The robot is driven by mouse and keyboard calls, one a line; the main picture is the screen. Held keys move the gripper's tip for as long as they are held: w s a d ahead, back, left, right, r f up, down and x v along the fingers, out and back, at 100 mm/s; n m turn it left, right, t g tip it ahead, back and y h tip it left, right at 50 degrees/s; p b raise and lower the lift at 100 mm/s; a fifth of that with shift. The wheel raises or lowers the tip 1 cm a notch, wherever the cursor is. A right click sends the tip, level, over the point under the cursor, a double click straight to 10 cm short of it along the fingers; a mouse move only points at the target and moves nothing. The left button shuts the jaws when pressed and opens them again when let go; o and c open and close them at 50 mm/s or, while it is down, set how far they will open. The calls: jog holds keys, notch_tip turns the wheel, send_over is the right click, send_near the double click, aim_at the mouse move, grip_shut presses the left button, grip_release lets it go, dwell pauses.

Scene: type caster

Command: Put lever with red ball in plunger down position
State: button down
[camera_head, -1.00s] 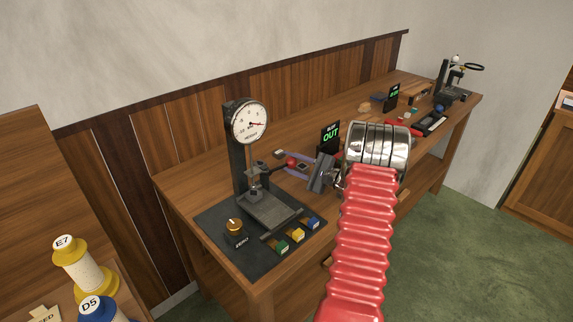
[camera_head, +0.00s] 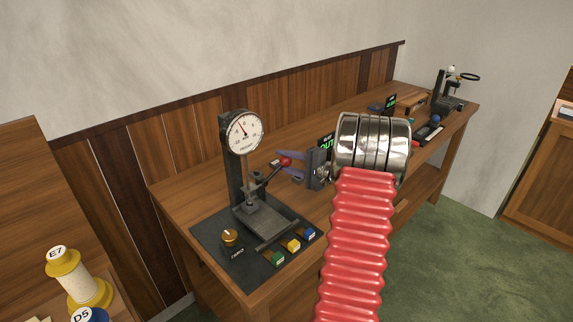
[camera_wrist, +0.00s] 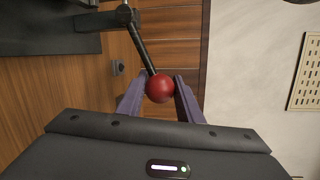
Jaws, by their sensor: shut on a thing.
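A dial gauge stand (camera_head: 238,165) with a round white dial (camera_head: 245,131) stands on a dark base plate at the near end of the bench. A black lever with a red ball (camera_head: 285,161) sticks out from its column, angled up to the right. In the wrist view the red ball (camera_wrist: 159,88) sits between the two purple fingertips of my gripper (camera_wrist: 161,86), which is shut on it. The black lever rod (camera_wrist: 140,45) runs from the ball to its pivot. My gripper (camera_head: 289,163) reaches the ball from the right in the head view.
A gold knob (camera_head: 230,237) and green, yellow (camera_head: 291,244) and blue buttons sit on the base plate. A dark display with green text (camera_head: 325,145) stands behind my wrist, partly hidden. A wooden wall panel runs behind the bench.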

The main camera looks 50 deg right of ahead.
jog(key=shift+a+r, duration=0.1)
jog(key=shift+a, duration=0.1)
dwell(0.3)
jog(key=c, duration=1.3)
grip_release()
jog(key=shift+d, duration=0.1)
jog(key=shift+s, duration=0.1)
jog(key=s, duration=0.4)
jog(key=s+d+r, duration=0.1)
jog(key=s, duration=0.4)
jog(key=s+d, duration=0.1)
jog(key=s, duration=0.3)
jog(key=shift+s+r, duration=0.2)
jog(key=shift+r, duration=0.2)
